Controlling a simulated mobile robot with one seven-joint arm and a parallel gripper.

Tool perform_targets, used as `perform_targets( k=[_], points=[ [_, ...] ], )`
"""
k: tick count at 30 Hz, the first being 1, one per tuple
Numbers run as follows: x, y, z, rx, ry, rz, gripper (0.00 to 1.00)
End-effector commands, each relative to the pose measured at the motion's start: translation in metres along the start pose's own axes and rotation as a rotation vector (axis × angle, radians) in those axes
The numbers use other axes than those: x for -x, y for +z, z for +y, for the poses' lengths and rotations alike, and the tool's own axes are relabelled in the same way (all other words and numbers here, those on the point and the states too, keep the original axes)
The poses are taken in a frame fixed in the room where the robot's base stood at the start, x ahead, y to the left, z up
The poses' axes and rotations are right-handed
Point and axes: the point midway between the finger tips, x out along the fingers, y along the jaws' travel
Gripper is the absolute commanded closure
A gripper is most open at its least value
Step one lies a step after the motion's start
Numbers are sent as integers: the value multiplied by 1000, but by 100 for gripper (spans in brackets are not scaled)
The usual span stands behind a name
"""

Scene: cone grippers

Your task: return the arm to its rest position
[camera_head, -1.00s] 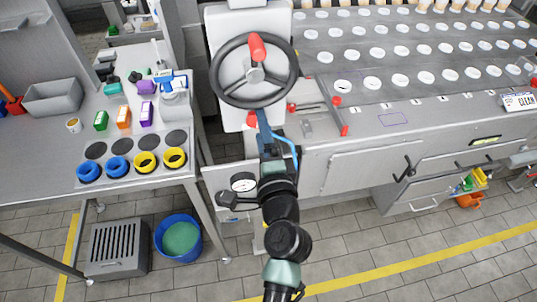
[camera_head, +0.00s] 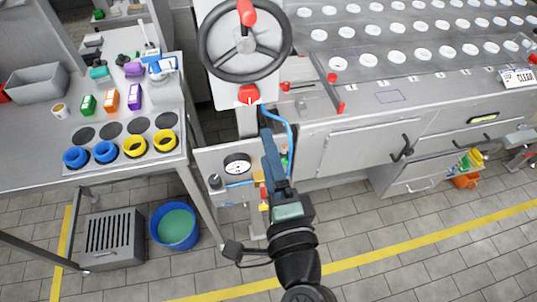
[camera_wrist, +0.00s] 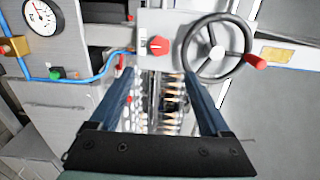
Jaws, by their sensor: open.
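My gripper (camera_head: 268,140) hangs in front of the machine, below the handwheel, with my arm running down to the bottom of the head view. In the wrist view, the two blue fingers of my gripper (camera_wrist: 160,85) stand apart with nothing between them. The black handwheel (camera_head: 245,40) with its red knob is above my gripper and apart from it. It also shows in the wrist view (camera_wrist: 188,55), at the upper right. A red rotary switch (camera_head: 249,94) sits just below the wheel.
A pressure gauge (camera_head: 237,164) and blue hose are close to my gripper. A side table (camera_head: 40,172) at left carries blue and yellow rings and small boxes. A blue bucket (camera_head: 155,234) and a grey slatted box (camera_head: 112,262) stand on the floor. Floor at lower right is clear.

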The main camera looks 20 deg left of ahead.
Motion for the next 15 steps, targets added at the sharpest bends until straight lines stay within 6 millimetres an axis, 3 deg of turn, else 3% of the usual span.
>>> perform_targets(
  k=[10,13,15],
  points=[
    [-2,-1,-4,17,-5,2,19],
    [-11,-9,-28,128,-31,22,19],
    [-20,-19,-59,278,-62,57,19]
  ],
)
